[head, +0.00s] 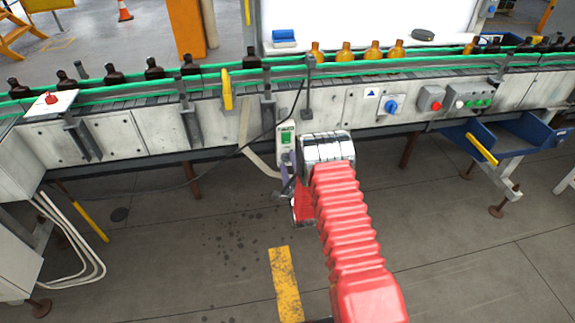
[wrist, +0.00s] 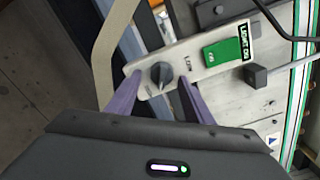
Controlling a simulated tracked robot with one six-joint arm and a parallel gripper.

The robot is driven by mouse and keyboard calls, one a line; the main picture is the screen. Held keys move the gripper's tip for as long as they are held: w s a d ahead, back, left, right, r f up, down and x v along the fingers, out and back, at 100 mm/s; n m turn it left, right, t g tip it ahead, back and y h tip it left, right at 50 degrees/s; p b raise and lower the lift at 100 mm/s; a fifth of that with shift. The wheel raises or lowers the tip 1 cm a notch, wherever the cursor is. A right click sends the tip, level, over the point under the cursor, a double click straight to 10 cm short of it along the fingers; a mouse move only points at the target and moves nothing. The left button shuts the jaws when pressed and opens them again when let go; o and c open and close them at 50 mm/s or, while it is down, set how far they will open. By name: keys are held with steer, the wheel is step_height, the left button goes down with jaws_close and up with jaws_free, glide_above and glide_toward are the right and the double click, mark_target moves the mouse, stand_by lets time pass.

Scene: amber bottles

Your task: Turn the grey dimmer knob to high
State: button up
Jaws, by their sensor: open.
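The grey dimmer knob (wrist: 161,74) sits on a pale control plate (wrist: 146,88) in the wrist view. A "LOW" label is beside it towards the green switch; another mark near the knob is too small to read. My gripper (wrist: 160,82) is open, its two purple fingers on either side of the knob. I cannot tell whether they touch it. In the head view my gripper (head: 287,178) is at the lower part of the plate (head: 286,125), and the knob is hidden there.
A blue knob (head: 391,107) and red button (head: 432,98) are to the right. A black cable (head: 272,128) hangs close by.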

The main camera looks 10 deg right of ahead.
steer(key=s, duration=1.3)
steer(key=shift+s, duration=0.4)
